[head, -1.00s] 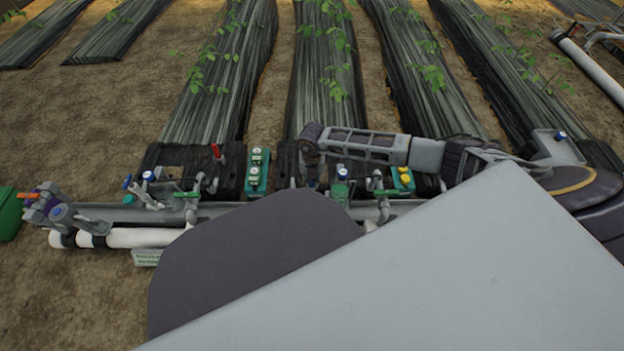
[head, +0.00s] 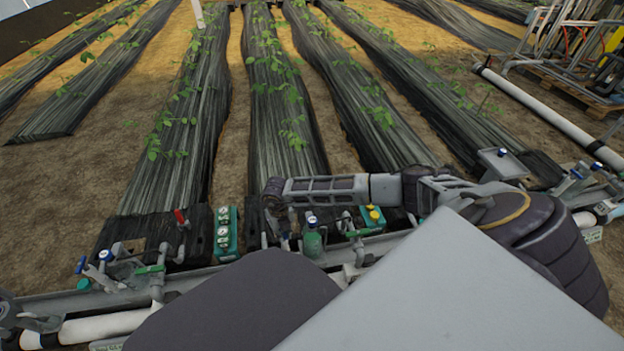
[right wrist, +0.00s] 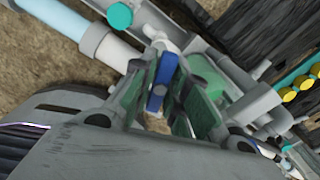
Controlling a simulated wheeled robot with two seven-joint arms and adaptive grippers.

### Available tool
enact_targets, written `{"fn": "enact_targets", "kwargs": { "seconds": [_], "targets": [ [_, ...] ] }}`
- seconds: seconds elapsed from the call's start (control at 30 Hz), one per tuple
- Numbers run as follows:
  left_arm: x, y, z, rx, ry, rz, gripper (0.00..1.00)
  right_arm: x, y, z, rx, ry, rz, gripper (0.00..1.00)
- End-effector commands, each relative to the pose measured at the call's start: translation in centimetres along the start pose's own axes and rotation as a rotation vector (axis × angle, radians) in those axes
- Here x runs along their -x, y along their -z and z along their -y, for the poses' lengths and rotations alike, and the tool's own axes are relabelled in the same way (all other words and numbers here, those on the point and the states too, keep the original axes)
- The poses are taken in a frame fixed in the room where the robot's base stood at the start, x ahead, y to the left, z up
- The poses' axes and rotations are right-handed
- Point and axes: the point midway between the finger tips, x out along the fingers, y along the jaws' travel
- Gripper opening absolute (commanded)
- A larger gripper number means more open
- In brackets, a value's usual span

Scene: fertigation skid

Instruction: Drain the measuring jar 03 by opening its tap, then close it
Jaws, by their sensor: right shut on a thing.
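My right gripper (head: 290,240) reaches down to the pipework from the right in the head view, its fingertips small and partly hidden. In the right wrist view its two fingers (right wrist: 168,100) are shut on a blue tap handle (right wrist: 157,92), which stands between the finger pads. A green bottle-like vessel with a blue top (head: 312,240) stands just right of the gripper in the head view. I cannot read a number on any vessel, so I cannot tell which is measuring jar 03. The tap's outlet and any liquid level are hidden. My left gripper is not in view.
Black-covered plant rows (head: 290,150) lie behind. My own arm and body hide the front right.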

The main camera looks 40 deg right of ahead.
Motion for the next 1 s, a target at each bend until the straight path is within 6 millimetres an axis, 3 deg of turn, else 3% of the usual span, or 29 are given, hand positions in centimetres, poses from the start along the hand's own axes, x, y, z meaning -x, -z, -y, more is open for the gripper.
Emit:
{"fn": "enact_targets", "kwargs": {
  "seconds": [1.0],
  "targets": [
    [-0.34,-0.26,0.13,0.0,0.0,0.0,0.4,0.03,-0.05,0.02,0.608,0.0,0.001,0.0]
  ]
}}
